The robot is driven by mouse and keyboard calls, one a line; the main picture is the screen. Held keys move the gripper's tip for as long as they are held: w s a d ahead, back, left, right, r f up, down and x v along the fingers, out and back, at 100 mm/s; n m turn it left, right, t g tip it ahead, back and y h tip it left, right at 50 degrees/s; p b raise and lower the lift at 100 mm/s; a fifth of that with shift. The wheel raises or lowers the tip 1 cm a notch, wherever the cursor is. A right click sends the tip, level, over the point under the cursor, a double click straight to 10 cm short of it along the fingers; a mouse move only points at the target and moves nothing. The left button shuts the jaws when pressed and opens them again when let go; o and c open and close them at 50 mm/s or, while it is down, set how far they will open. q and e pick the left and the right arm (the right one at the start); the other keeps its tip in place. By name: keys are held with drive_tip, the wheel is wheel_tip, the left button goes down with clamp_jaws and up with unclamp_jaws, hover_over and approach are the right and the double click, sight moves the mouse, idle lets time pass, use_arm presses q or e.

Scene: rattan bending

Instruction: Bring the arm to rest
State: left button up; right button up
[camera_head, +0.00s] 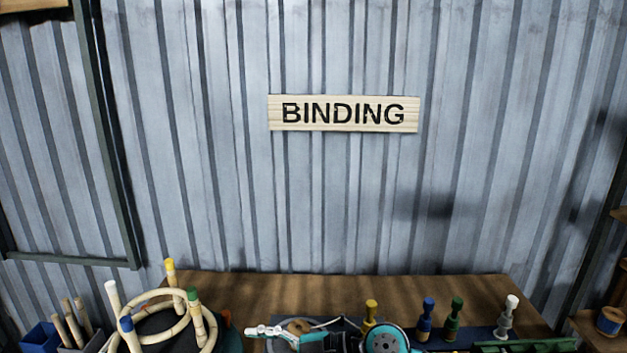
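No gripper of mine can be made out in the head view. The view looks mostly at the wall above a brown wooden bench (250,287), whose near part is cut off by the lower edge. A pale rattan ring (150,298) sits at the bench's left among upright pegs with yellow, white, green and blue tops. A white and teal item (268,331) and a teal disc with a grey centre (386,341) show at the bottom middle, partly cut off. I cannot tell what they belong to.
A sign reading BINDING (343,114) hangs on the corrugated metal wall (480,190). Yellow, blue, green and white handled pieces (505,315) stand along the bench's right. A blue bin (40,338) and sticks (72,322) are at left. A spool (609,320) stands far right.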

drive_tip(key=w+d+r+m+t+y, duration=0.1)
drive_tip(key=d+r+m+t+y, duration=0.1)
drive_tip(key=d+r+m+t, duration=0.25)
drive_tip(key=w+d+r+m+t+y, duration=0.1)
drive_tip(key=w+r+m+t+y, duration=0.1)
drive_tip(key=r+m+t, duration=0.4)
drive_tip(key=w+d+f+m+t+h, duration=0.2)
drive_tip(key=d+f+m+t+h, duration=0.1)
drive_tip(key=d+m+t+h, duration=0.55)
drive_tip(key=s+d+f+m+g+h, duration=0.4)
drive_tip(key=d+f+m+h, duration=0.1)
drive_tip(key=d+f+h, duration=0.7)
drive_tip(key=s+d+f+n+g+y, duration=0.1)
drive_tip(key=s+d+f+g, duration=0.1)
drive_tip(key=s+f+g, duration=0.75)
drive_tip(key=s+d+f+n+g+y, duration=0.1)
drive_tip(key=s+d+f+g, duration=0.15)
drive_tip(key=s+f, duration=0.8)
drive_tip(key=s+f+g, duration=0.1)
drive_tip(key=s+f, duration=0.1)
drive_tip(key=f, duration=0.8)
drive_tip(key=s+f+g, duration=0.1)
drive_tip(key=s+f, duration=0.2)
drive_tip(key=f, duration=0.8)
drive_tip(key=s+d+f, duration=0.2)
drive_tip(key=s+f, duration=1.4)
drive_tip(key=f, duration=0.1)
drive_tip(key=shift+s+n+g, duration=0.25)
drive_tip(key=shift+n+g, duration=0.15)
